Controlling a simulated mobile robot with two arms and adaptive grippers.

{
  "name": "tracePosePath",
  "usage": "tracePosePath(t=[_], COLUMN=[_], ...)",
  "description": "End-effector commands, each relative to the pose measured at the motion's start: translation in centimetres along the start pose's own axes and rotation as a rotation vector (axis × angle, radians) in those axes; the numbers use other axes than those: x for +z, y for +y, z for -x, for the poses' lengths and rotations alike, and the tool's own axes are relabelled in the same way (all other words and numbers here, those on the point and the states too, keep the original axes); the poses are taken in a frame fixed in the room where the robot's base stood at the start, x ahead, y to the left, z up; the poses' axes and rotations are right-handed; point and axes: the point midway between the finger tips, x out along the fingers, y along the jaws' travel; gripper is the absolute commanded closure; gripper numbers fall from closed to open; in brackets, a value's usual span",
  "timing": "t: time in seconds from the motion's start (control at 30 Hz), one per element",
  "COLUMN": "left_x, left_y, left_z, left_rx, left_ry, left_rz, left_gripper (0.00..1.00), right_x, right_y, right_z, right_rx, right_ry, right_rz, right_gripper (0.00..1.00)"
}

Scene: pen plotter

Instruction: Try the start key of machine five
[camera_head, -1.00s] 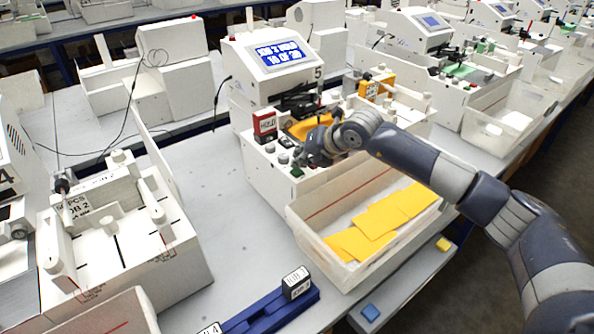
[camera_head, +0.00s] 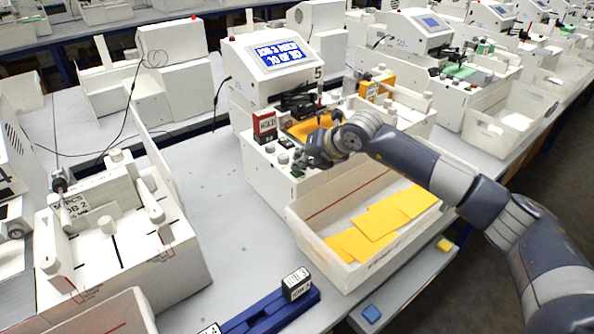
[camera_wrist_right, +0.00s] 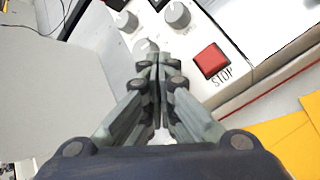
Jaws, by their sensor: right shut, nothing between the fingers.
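Machine five (camera_head: 240,70) is a white plotter with a "5" beside its lit blue screen (camera_head: 280,55); the screen's small text is hard to read. My right gripper (camera_head: 308,160) is over the front control panel, fingers shut and empty. In the right wrist view, the closed fingertips (camera_wrist_right: 160,62) point at the panel edge, left of the square red STOP key (camera_wrist_right: 212,60). Grey knobs (camera_wrist_right: 177,15) lie beyond the tips; a round grey part (camera_wrist_right: 147,47) is partly hidden behind them. A small green key (camera_head: 297,172) shows on the panel in the head view; its label is unreadable. My left gripper is out of view.
A clear bin (camera_head: 310,232) with yellow sheets stands in front of machine five. A red-and-white HOLD block (camera_head: 265,125) stands on the panel's left. A blue rail (camera_head: 265,312) lies on the table. Bare table (camera_head: 215,190) is free left of the machine.

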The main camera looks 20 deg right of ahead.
Motion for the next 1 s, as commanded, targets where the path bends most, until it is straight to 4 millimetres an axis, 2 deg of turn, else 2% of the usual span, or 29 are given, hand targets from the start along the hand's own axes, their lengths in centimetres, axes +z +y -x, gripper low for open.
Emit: tracePosePath(t=[0.83,1.0], left_x=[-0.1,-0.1], left_y=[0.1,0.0], left_z=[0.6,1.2], left_rx=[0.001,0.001], left_ry=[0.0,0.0], left_rz=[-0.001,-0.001], left_gripper=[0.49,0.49], right_x=[0.8,1.5], right_y=[0.9,1.5], right_z=[1.2,2.0], right_rx=[0.0,0.001], right_ry=[0.001,0.0], right_rz=[0.0,0.0], right_gripper=[1.0,1.0])
